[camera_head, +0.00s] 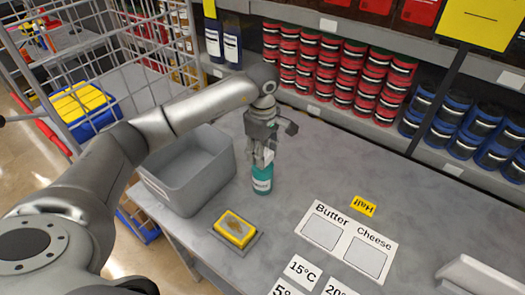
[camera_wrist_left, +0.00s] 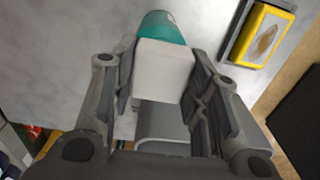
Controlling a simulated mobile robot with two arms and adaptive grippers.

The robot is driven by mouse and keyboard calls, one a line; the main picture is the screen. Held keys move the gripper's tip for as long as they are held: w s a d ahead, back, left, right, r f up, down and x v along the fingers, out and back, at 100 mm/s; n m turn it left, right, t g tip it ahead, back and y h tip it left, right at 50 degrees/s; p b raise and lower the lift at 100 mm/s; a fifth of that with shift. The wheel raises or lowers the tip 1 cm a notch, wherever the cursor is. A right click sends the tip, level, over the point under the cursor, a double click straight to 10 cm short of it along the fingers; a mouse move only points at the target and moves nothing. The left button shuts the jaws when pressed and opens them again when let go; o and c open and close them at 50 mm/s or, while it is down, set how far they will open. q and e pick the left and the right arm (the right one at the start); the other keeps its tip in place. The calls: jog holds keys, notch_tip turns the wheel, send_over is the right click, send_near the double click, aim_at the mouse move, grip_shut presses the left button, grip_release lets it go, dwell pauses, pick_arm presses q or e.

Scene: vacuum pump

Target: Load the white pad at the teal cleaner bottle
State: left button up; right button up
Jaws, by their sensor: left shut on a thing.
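The teal cleaner bottle (camera_head: 262,182) stands upright on the grey table, just right of the grey bin. My left gripper (camera_head: 263,152) is directly above it, pointing down, with its fingers close to the bottle's top. In the left wrist view the gripper (camera_wrist_left: 163,72) is shut on the white pad (camera_wrist_left: 162,68), a white block between the two fingers. The teal bottle (camera_wrist_left: 163,27) shows just beyond the pad. The pad overlaps the bottle in that view, and I cannot tell whether they touch. My right gripper is not in view.
The grey bin (camera_head: 158,184) stands left of the bottle. A yellow block (camera_head: 235,228) sits on a small dark tray in front. The Butter and Cheese card (camera_head: 345,240) and a yellow label (camera_head: 363,206) lie to the right. Shelves of red cans (camera_head: 340,75) line the back.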

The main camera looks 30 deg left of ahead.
pick_arm(q)
jog(key=shift+r+p, duration=1.5)
jog(key=shift+r, duration=1.95)
